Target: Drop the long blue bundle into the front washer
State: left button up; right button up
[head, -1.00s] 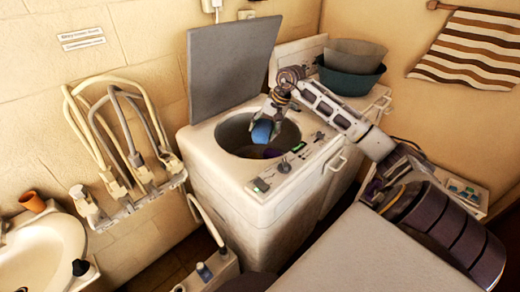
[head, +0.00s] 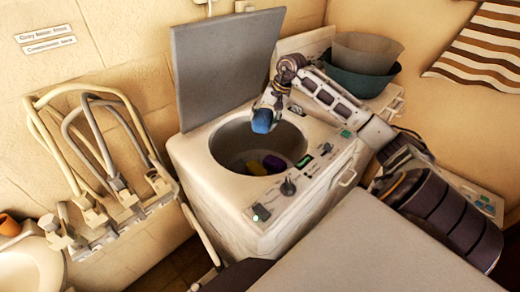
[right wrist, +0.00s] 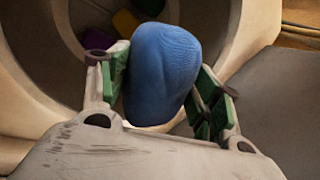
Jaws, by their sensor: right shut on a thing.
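The blue bundle (head: 263,121) is held over the round opening of the front washer (head: 215,185), near its back rim. My right gripper (head: 268,104) is shut on it from above. In the right wrist view the bundle (right wrist: 160,72) sits between the green-padded fingers of the gripper (right wrist: 160,95), with the drum behind it. The washer's lid (head: 225,65) stands open at the back. Inside the drum lie a yellow-green item (head: 256,168) and a purple item (head: 274,163). My left gripper is not in view.
A second machine with a grey basin (head: 365,52) stacked in a dark teal basin (head: 350,82) stands behind to the right. Hoses and taps (head: 110,180) line the left wall. A striped towel (head: 490,50) hangs at the right.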

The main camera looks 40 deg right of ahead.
jog(key=shift+f+b, duration=0.65)
jog(key=shift+f, duration=2.35)
jog(key=o, duration=1.2)
jog(key=shift+v, duration=6)
jog(key=shift+a, duration=0.1)
